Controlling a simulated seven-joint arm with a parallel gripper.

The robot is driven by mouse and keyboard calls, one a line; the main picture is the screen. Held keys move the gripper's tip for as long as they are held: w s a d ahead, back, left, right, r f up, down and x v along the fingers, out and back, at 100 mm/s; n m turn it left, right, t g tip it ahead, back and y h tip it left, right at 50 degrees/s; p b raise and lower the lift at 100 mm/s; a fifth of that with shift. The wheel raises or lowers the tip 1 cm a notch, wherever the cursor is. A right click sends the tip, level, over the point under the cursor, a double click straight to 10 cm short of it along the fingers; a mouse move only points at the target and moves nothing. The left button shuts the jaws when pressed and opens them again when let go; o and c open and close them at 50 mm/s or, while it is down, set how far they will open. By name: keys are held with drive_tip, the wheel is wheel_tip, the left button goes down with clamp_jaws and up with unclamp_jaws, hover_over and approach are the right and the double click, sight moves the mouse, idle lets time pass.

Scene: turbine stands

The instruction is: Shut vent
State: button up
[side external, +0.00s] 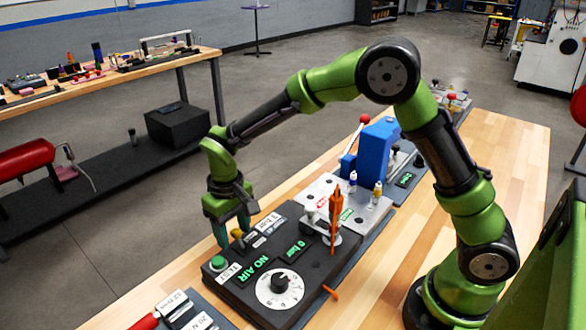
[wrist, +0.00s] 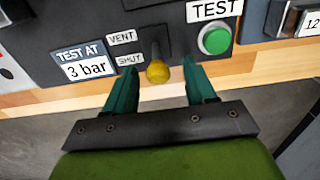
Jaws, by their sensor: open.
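The vent control is a dark lever with a yellow knob (wrist: 158,72) on the black test panel (side external: 234,287). Beside it in the wrist view are a VENT label (wrist: 122,38) and a SHUT label (wrist: 130,60). The knob end lies nearer the SHUT label's level; I cannot tell the lever's exact setting. My gripper (wrist: 159,69) is open, its green fingers on either side of the knob with gaps showing. In the side view my gripper (side external: 232,231) points down at the panel's far edge, partly hiding the yellow knob (side external: 237,233).
A green TEST button (wrist: 214,39) sits close to the right finger. The panel also has a dial (side external: 279,288) and a display reading 0 bar (side external: 290,250). An orange screwdriver (side external: 336,215) stands upright nearby. Bare wooden bench (side external: 140,295) lies left of the panel.

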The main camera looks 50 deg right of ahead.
sight(237, 229)
drive_tip(key=shift+o, duration=0.8)
drive_tip(key=shift+r, duration=0.15)
drive_tip(key=shift+r, duration=3.45)
drive_tip(key=shift+w, duration=0.1)
drive_tip(key=shift+s+d+f, duration=0.1)
drive_tip(key=shift+s+f, duration=0.35)
drive_tip(key=shift+s, duration=0.35)
drive_tip(key=s+d+r+m+t+y, duration=0.1)
drive_tip(key=s+d+r+m+t, duration=0.1)
drive_tip(key=s+d+r, duration=0.3)
drive_tip(key=s+d+r+m+t+y, duration=0.1)
drive_tip(key=s+d+r+t, duration=0.4)
drive_tip(key=s, duration=0.8)
drive_tip(key=shift+s+d+r+m, duration=0.15)
drive_tip(key=shift+d+r+m, duration=0.1)
drive_tip(key=shift+r+m, duration=0.3)
